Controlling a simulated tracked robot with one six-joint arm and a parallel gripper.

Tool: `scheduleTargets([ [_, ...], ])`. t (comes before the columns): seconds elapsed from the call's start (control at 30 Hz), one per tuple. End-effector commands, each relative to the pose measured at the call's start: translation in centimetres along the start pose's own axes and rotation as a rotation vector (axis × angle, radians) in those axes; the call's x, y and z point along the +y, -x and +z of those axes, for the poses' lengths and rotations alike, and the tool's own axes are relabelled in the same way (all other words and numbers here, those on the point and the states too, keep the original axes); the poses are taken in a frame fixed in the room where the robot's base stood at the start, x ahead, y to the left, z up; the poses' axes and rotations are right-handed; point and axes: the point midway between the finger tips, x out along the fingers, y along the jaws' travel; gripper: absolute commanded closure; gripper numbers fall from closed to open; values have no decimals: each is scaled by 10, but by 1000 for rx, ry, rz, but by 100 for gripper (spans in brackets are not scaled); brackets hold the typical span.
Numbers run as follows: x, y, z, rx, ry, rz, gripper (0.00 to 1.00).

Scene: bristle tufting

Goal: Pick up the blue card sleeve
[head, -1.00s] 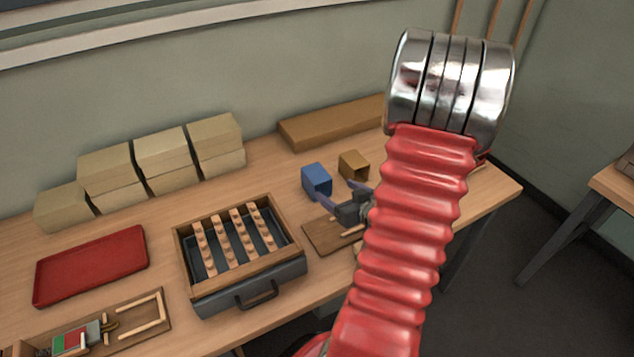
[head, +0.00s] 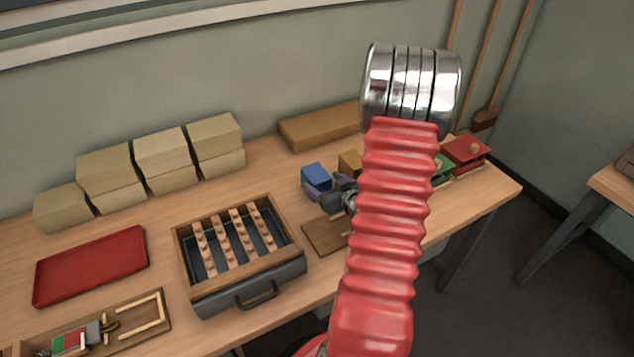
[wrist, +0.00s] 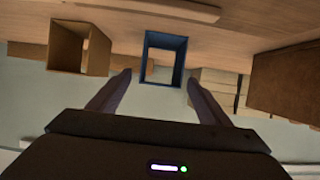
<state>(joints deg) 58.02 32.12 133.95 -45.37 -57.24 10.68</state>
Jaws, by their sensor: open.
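The blue card sleeve (head: 316,174) stands on the table towards the back, an open box shape. In the wrist view the sleeve (wrist: 149,62) shows its open end, with the table at the top of the picture. My gripper (head: 328,186) is open and right at the sleeve in the head view. In the wrist view the fingertips of my gripper (wrist: 158,79) lie to either side of the sleeve's near end, apart from each other. I cannot tell whether they touch it. My red arm hides part of the bench behind it.
A brown sleeve (wrist: 64,46) stands close beside the blue one; it is partly hidden in the head view (head: 349,163). A wooden board (head: 322,236) lies in front. A tufting tray box (head: 240,280) stands left of it. A long cardboard box (head: 318,126) lies at the back.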

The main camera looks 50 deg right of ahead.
Motion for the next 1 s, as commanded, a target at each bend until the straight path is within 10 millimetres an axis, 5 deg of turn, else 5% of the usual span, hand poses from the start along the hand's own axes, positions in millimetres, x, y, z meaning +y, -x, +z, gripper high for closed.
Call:
scheduleTargets([
  [0.6,-1,-54,0,-1,0,-2,28],
  [1.0,-1,-55,0,0,0,-1,28],
])
